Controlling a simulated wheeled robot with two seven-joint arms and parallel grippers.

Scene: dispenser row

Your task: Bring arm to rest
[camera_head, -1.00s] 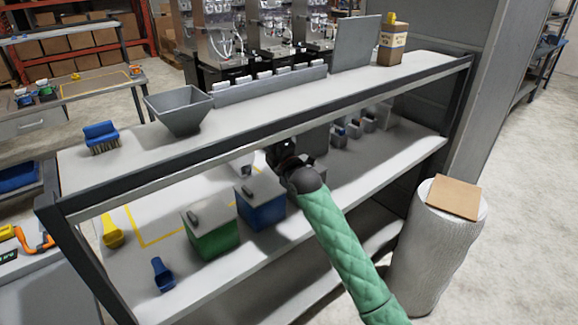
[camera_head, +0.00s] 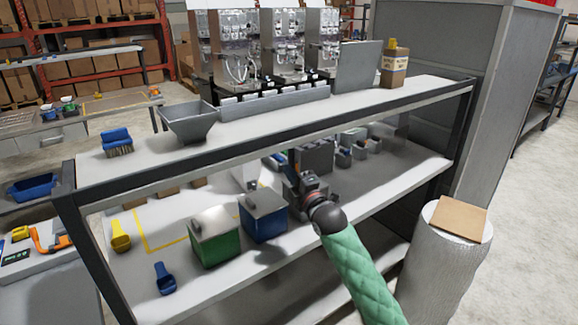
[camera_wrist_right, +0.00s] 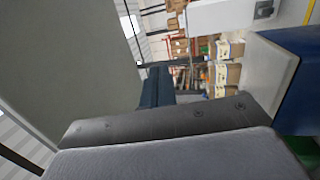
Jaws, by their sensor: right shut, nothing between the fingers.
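My right arm, in a green quilted sleeve, reaches up from the lower right in the head view. Its gripper (camera_head: 300,172) is inside the shelf unit, above the lower shelf and beneath the top shelf. It is just right of the blue bin (camera_head: 264,224) with a grey lid, and the jaws are shut and empty. In the right wrist view a grey gripper part fills the bottom, and a blue bin (camera_wrist_right: 288,85) is close at the right. My left gripper is not in view.
The shelf unit's top shelf edge (camera_head: 250,150) passes above the gripper. A green bin (camera_head: 215,247), a yellow scoop (camera_head: 120,236) and a blue scoop (camera_head: 165,279) are on the lower shelf. A wrapped column (camera_head: 440,280) with a cardboard piece (camera_head: 459,217) stands at the right.

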